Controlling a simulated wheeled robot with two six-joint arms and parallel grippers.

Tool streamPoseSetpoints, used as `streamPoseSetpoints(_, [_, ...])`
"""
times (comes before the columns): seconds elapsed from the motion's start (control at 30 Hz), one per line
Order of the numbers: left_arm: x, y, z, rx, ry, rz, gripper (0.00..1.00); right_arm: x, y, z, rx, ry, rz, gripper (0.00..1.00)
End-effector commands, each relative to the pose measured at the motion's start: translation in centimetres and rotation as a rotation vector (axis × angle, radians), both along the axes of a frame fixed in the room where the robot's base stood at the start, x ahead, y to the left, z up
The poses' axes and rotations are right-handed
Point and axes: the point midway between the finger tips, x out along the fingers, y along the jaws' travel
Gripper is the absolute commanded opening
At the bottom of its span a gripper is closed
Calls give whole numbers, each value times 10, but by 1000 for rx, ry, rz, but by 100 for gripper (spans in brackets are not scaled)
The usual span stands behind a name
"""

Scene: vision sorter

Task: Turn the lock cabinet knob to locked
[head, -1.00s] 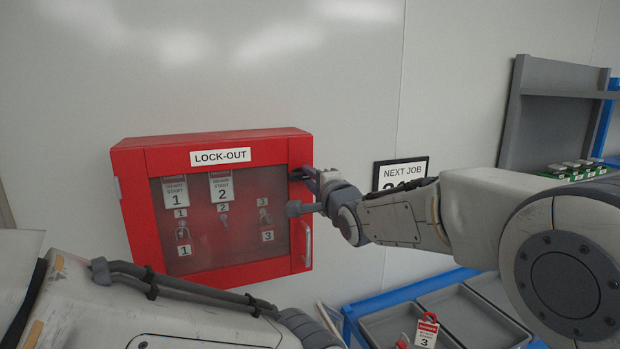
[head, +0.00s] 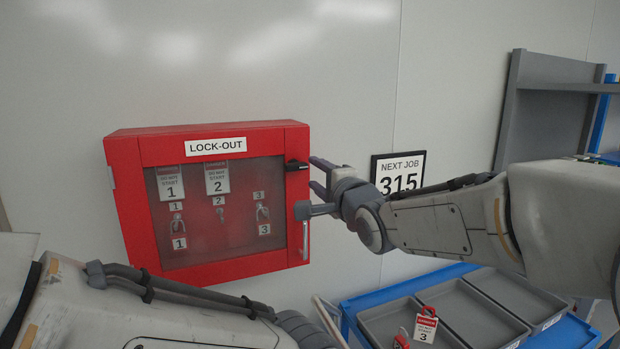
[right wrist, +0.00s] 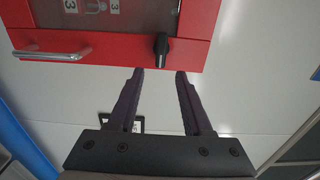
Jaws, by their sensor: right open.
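The red lock cabinet (head: 125,205) hangs on the wall with its LOCK-OUT door closed. Its black knob (head: 296,165) is on the right side of the door frame, above the silver handle (head: 305,238). In the head view the knob's bar lies about level. The knob (right wrist: 162,46) also shows in the right wrist view, just beyond the fingertips. My right gripper (head: 311,186) is open and empty, just right of the cabinet, its fingers (right wrist: 160,72) pointing at the cabinet edge and apart from the knob. My left gripper is out of view; only its arm shows.
A NEXT JOB sign (head: 398,172) reading 315 is on the wall behind my right arm.

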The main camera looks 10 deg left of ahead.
Motion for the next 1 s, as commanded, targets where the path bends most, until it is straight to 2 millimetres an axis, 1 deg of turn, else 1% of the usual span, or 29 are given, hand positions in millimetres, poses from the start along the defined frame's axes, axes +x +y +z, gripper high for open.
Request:
streamPoseSetpoints(0.03, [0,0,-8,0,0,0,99,-9,-7,-2,2,-2,-1,50])
streamPoseSetpoints(0.1, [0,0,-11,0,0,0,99,-19,-14,-2,1,-3,-1,50])
streamPoseSetpoints(0.3, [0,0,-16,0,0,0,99,-35,-25,-1,1,0,-2,50])
streamPoseSetpoints(0.67, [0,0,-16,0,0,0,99,-38,-27,0,-1,1,-2,50])
streamPoseSetpoints(0.73, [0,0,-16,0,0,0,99,-40,-27,-4,-20,5,-3,50])
streamPoseSetpoints(0.77, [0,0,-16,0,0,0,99,-41,-27,-8,-39,10,-4,50])
streamPoseSetpoints(0.87, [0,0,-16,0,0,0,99,-51,-30,-33,-169,36,-4,50])
streamPoseSetpoints(0.97, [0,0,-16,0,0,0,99,-71,-37,-76,-393,84,21,50])
streamPoseSetpoints(1.0, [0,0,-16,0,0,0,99,-83,-41,-96,-499,105,45,50])
